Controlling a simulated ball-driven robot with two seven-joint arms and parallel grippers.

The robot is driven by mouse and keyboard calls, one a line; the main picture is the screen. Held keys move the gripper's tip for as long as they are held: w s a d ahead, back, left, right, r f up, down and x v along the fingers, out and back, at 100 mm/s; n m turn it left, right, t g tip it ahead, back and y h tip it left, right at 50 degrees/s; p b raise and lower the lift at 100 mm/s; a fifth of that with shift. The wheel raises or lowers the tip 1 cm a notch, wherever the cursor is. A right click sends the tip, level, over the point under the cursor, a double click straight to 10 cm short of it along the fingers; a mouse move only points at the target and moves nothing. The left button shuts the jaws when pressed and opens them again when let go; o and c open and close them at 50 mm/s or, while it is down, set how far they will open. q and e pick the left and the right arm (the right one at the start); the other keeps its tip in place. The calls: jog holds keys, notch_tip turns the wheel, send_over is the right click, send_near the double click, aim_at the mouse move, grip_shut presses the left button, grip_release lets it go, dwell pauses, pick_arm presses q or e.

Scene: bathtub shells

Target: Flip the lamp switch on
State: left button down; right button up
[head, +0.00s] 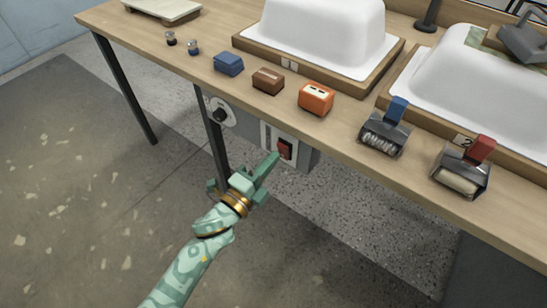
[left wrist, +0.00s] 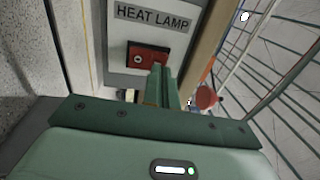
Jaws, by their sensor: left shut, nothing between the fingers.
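The lamp switch is a red rocker (head: 285,149) on a pale plate on the box under the table's front edge. In the left wrist view the red switch (left wrist: 145,56) sits in a dark frame below a "HEAT LAMP" label (left wrist: 152,17). My left gripper (head: 275,157) is shut and empty, with its fingertips right at the switch's left side in the head view. In the left wrist view the fingers (left wrist: 163,72) overlap the switch's lower right edge. I cannot tell whether they touch it. My right gripper is not in view.
The wooden table (head: 340,133) overhangs the switch box. The floor in front is open.

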pick_arm(q)
jog(key=shift+w+d+r, duration=0.1)
jog(key=shift+w+d, duration=0.3)
jog(key=shift+w, duration=0.2)
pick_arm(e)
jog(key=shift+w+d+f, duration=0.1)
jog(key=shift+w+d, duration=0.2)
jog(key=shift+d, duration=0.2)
